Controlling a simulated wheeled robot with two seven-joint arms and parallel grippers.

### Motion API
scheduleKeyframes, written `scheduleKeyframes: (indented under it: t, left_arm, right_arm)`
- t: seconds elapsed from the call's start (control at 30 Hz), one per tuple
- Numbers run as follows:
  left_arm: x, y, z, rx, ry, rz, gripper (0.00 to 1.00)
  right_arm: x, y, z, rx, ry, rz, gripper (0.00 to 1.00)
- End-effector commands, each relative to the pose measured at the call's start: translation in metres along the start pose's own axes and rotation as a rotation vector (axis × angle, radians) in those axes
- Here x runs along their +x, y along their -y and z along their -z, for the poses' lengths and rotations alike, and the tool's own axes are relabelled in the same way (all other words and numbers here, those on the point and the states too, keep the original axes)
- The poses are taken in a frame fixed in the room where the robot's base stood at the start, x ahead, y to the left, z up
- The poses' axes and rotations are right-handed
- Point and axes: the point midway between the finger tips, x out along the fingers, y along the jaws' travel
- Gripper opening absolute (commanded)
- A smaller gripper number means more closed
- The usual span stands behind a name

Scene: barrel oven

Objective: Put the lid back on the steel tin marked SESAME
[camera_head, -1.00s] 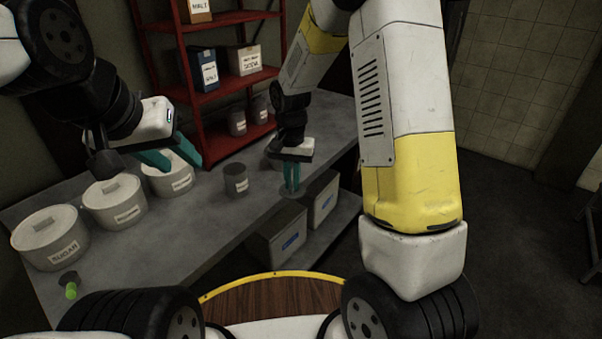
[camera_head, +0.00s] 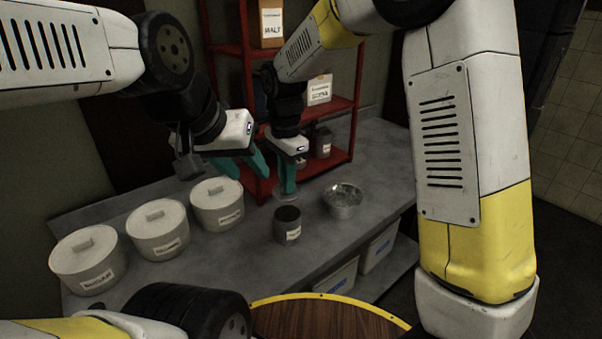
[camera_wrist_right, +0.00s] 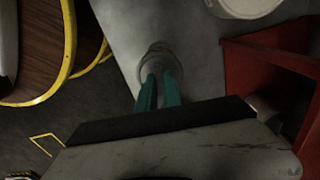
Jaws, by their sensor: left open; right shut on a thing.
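A small grey steel tin (camera_head: 287,228) with a dark open top stands on the worktop in the head view; its label is too small to read. My right gripper (camera_head: 286,187) points down, shut on a small round lid (camera_head: 283,196), just behind the tin in the picture. The lid also shows at the fingertips in the right wrist view (camera_wrist_right: 159,62). Whether it touches the worktop cannot be told. My left gripper (camera_head: 246,168) is open and empty, above and right of the nearest white canister (camera_head: 217,207).
Two more white lidded canisters (camera_head: 158,233) (camera_head: 87,262) stand left along the worktop (camera_head: 225,262). A metal bowl (camera_head: 342,203) stands right of the tin. A red shelf (camera_head: 349,104) with boxes and tins rises behind. Pale bins (camera_head: 379,246) sit below. A round wooden top (camera_head: 325,322) is in front.

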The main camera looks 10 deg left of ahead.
Motion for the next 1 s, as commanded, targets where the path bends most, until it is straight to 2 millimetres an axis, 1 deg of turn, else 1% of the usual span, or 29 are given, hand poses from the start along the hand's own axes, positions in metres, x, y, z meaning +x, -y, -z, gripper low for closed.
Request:
scheduleKeyframes:
  t: [0.17, 0.6, 0.8, 1.0]
  left_arm:
    - [0.0, 0.0, 0.0, 0.0, -0.001, 0.0, 0.41]
    - [0.0, 0.0, 0.0, 0.0, 0.0, 0.0, 0.41]
    - [0.0, 0.0, 0.0, 0.0, 0.0, 0.0, 0.41]
    - [0.0, 0.0, 0.0, 0.0, 0.0, 0.0, 0.41]
  right_arm:
    - [0.009, -0.001, -0.001, 0.001, 0.001, -0.003, 0.0]
    - [0.05, 0.0, -0.001, 0.001, 0.001, -0.002, 0.0]
    - [0.06, 0.0, -0.001, 0.0, 0.001, -0.001, 0.0]
    - [0.064, 0.0, -0.001, 0.0, 0.0, 0.0, 0.0]
